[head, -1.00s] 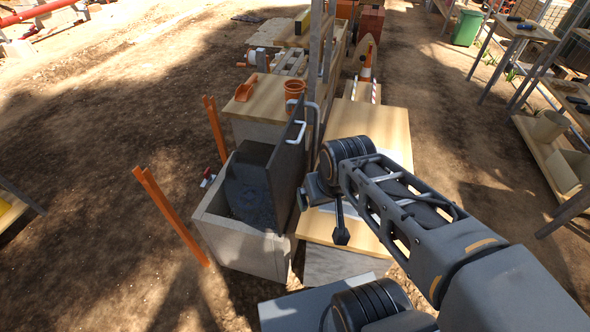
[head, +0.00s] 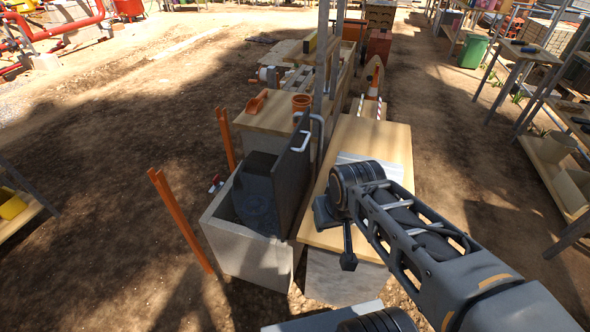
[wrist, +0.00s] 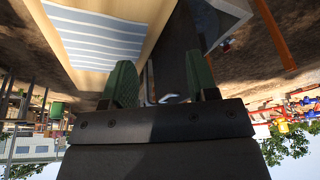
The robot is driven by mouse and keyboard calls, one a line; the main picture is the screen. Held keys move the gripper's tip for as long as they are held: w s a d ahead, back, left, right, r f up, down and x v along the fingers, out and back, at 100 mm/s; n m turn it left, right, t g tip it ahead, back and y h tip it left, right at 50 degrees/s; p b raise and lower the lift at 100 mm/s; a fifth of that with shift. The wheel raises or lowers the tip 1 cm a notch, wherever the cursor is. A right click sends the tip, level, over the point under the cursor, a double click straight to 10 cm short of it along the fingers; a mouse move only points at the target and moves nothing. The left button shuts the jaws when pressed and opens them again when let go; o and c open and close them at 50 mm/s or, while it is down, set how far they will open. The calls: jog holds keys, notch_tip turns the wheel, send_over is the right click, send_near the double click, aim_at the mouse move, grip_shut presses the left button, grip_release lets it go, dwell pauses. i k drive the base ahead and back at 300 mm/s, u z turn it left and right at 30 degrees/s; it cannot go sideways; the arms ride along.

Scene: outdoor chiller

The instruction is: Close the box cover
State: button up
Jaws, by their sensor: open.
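The box (head: 245,250) is a grey, open-topped bin left of centre in the head view, with a dark grey object (head: 258,195) inside. Its cover (head: 291,180) is a dark panel standing upright along the box's right side, with a pale handle (head: 301,142) near its top. My gripper (head: 326,213) is right of the cover, above the wooden tabletop, with its fingers hard to make out there. In the wrist view, inverted, my gripper (wrist: 161,72) shows two green fingers spread apart with nothing held. The dark cover (wrist: 175,55) and a pale handle (wrist: 170,98) show beyond them.
A wooden table (head: 385,140) with a striped sheet (head: 362,160) lies right of the box. Orange posts (head: 180,220) stand to its left. A metal upright (head: 320,80) rises behind the cover. Open dirt lies to the left.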

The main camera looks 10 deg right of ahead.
aim_at(290, 175)
jog(key=k, duration=0.25)
jog(key=u, duration=1.05)
jog(key=i, duration=0.65)
jog(key=z, duration=1.05)
